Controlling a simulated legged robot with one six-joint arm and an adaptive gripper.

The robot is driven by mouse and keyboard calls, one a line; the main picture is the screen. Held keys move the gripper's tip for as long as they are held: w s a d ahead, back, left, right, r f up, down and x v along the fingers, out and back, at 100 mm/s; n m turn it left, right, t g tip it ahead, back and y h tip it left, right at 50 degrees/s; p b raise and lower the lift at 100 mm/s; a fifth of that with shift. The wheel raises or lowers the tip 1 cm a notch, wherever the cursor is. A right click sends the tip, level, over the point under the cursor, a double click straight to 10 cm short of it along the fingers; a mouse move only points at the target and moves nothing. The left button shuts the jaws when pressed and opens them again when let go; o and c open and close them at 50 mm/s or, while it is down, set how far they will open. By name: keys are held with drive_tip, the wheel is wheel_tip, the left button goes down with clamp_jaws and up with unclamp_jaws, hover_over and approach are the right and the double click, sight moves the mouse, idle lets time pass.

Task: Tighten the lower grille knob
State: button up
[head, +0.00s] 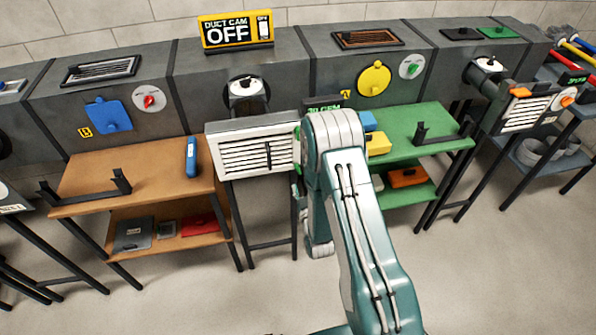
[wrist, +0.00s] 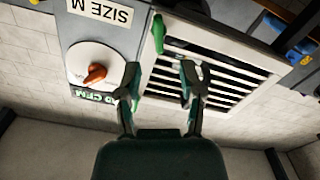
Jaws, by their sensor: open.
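A white-framed grille with dark slats (head: 258,157) is on the middle duct unit in the head view. It also fills the upper right of the wrist view (wrist: 215,80). A green knob (wrist: 158,35) sits at the grille frame's left edge in the wrist view. I cannot tell which is the lower knob. My gripper (wrist: 160,72) is open and empty, its fingers in front of the grille's left part, with the green knob beyond them. My arm hides the gripper in the head view.
A white dial with an orange pointer (wrist: 97,68) is left of my fingers. An orange-brown table (head: 75,188) with a blue tool (head: 191,157) stands left, a green table (head: 440,122) right. A sign (head: 237,30) reads DUCT CAM OFF. The front floor is clear.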

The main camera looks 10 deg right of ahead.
sight(298, 172)
drive_tip(key=w, duration=0.6)
drive_tip(key=shift+w, duration=0.3)
clamp_jaws()
